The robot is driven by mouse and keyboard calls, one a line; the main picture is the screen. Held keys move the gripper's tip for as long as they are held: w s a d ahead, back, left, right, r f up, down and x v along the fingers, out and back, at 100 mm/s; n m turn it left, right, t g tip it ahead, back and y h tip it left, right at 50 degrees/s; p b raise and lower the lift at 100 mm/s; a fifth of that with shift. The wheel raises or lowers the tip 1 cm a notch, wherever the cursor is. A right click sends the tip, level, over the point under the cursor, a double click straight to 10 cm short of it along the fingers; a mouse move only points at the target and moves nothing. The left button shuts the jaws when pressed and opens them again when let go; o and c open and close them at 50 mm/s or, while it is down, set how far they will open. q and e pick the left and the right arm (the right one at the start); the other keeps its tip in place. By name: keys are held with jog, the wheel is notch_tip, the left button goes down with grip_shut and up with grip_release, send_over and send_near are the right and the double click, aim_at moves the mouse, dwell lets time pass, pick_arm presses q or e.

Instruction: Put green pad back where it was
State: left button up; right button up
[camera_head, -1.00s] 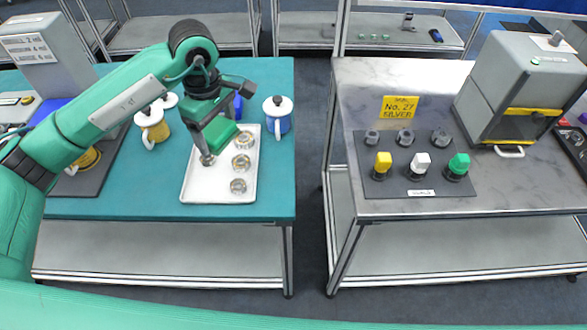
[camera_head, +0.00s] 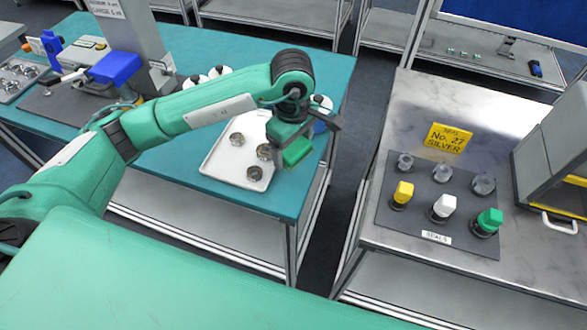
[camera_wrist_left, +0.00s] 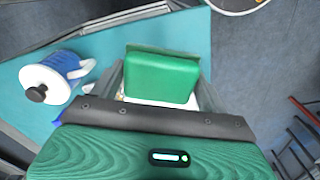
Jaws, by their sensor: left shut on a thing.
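The green pad (camera_head: 297,151) is a small green block held in the jaws of my left gripper (camera_head: 294,144). It hangs in the air by the right edge of the teal table (camera_head: 222,88), just right of the white tray (camera_head: 222,160). In the left wrist view the pad (camera_wrist_left: 160,77) sits between the fingers, its broad green face toward the camera. A green-topped seal (camera_head: 489,220) stands upright at the right end of the dark mat (camera_head: 420,222) on the grey table. My right gripper is out of view.
A yellow seal (camera_head: 402,193) and a white seal (camera_head: 443,206) stand beside the green one, with grey round pieces behind. A floor gap separates the tables.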

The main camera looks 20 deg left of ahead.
pick_arm(q)
jog(key=p, duration=0.1)
send_over(293, 181)
notch_tip(293, 181, down, 7)
jog(key=shift+r, duration=0.2)
notch_tip(293, 181, down, 4)
jog(key=shift+p, duration=0.75)
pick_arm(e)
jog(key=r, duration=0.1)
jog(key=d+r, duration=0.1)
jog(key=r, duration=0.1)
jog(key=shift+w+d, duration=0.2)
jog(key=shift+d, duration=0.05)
pick_arm(q)
jog(key=shift+f, duration=0.1)
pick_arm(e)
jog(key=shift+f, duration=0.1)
pick_arm(q)
jog(key=shift+f+b, duration=0.1)
jog(key=shift+b, duration=0.2)
jog(key=o, duration=1)
jog(key=shift+c, duration=0.2)
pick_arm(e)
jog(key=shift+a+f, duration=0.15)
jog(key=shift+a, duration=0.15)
